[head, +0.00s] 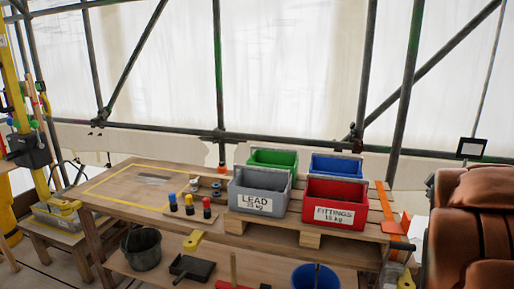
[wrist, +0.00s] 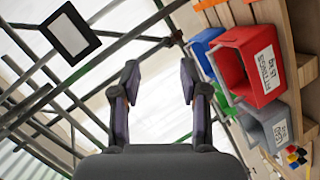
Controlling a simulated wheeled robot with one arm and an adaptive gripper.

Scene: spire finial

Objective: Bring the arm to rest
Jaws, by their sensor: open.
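My gripper (wrist: 158,85) shows in the wrist view with its two fingers spread wide and nothing between them. It is open and empty, with scaffold poles and pale sheeting behind it. In the wrist view the bins lie to the right of the fingers, apart from them. My gripper does not show in the head view.
A wooden workbench (head: 130,182) carries a grey LEAD bin (head: 259,190), a red FITTINGS bin (head: 335,203), a green bin (head: 272,158) and a blue bin (head: 336,166). Small coloured-top bottles (head: 189,205) stand mid-bench. Buckets sit below. Scaffold poles (head: 218,70) stand behind.

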